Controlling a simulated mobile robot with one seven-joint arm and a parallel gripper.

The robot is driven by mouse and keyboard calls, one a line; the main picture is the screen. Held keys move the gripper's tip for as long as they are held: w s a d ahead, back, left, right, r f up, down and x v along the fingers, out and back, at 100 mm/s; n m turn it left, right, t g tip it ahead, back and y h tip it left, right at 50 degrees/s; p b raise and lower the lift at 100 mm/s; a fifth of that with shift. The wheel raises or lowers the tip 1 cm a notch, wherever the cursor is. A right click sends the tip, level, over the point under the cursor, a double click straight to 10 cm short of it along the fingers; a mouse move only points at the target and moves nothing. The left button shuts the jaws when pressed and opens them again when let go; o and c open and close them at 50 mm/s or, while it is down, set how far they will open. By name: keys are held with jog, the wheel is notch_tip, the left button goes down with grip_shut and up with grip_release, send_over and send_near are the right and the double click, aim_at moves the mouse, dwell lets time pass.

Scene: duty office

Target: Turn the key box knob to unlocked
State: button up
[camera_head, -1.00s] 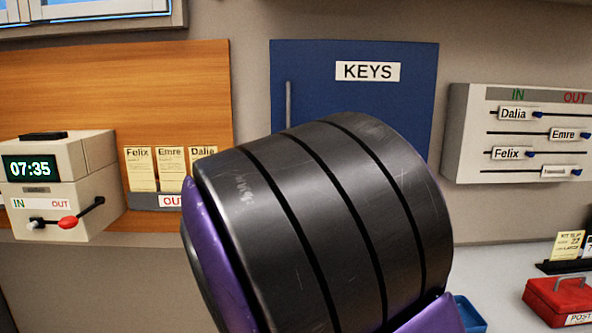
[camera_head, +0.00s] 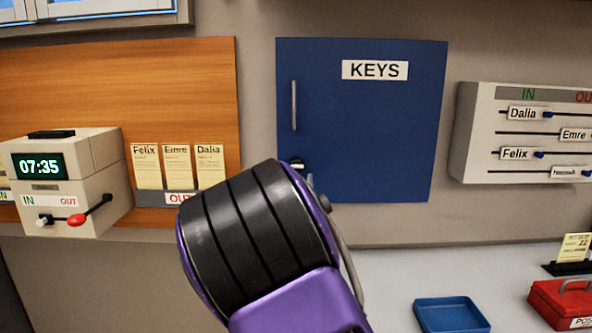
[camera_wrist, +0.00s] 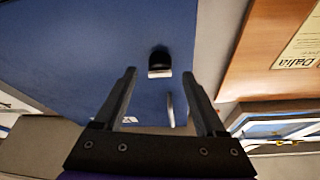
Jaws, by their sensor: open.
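The blue key box (camera_head: 365,135) with its KEYS label (camera_head: 374,70) hangs on the wall, its door shut. Its knob (camera_head: 297,163), black with a white bar, shows near the door's lower left, just above my arm. In the wrist view, which is turned roughly upside down, the knob (camera_wrist: 159,60) is black with a pale bar across one end. My gripper (camera_wrist: 158,74) is open, its two fingers apart and the knob seen in the gap near their tips. I see no contact. In the head view my arm hides most of the gripper.
A grey door handle (camera_head: 294,105) stands above the knob; in the wrist view the handle (camera_wrist: 170,110) shows between the fingers. A time clock (camera_head: 68,180) and card rack are at left, a slider board (camera_head: 530,132) at right. A blue tray (camera_head: 452,315) lies below.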

jog(key=shift+x, duration=1.55)
grip_shut()
